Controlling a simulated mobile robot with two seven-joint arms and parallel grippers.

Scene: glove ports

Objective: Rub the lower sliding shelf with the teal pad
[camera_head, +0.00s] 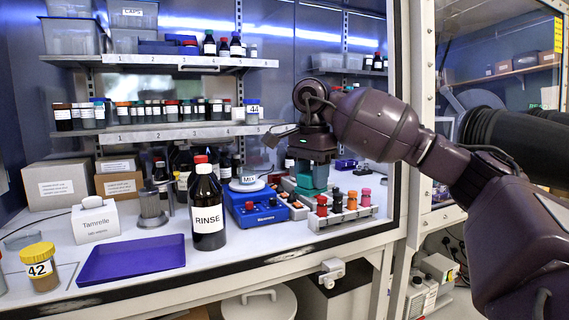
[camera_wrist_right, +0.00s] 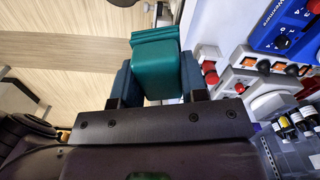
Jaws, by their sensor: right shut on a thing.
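The lower sliding shelf (camera_head: 170,131) is a grey ledge with numbered labels on its front edge, at the left of the head view. Small bottles stand in a row on it. My right gripper (camera_head: 312,170) is to the right of the shelf and below its level, pointing down. It is shut on the teal pad (camera_head: 304,183), which hangs apart from the shelf, above the rack and blue mixer. In the right wrist view the teal pad (camera_wrist_right: 155,72) sits between the two blue fingers (camera_wrist_right: 157,84). My left gripper is not in view.
An upper shelf (camera_head: 165,62) carries bins and bottles. On the bench are a RINSE bottle (camera_head: 207,215), a blue mixer (camera_head: 258,212), a vial rack (camera_head: 345,214) and a purple tray (camera_head: 131,258). The cabinet frame post (camera_head: 393,60) stands close to my right arm.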

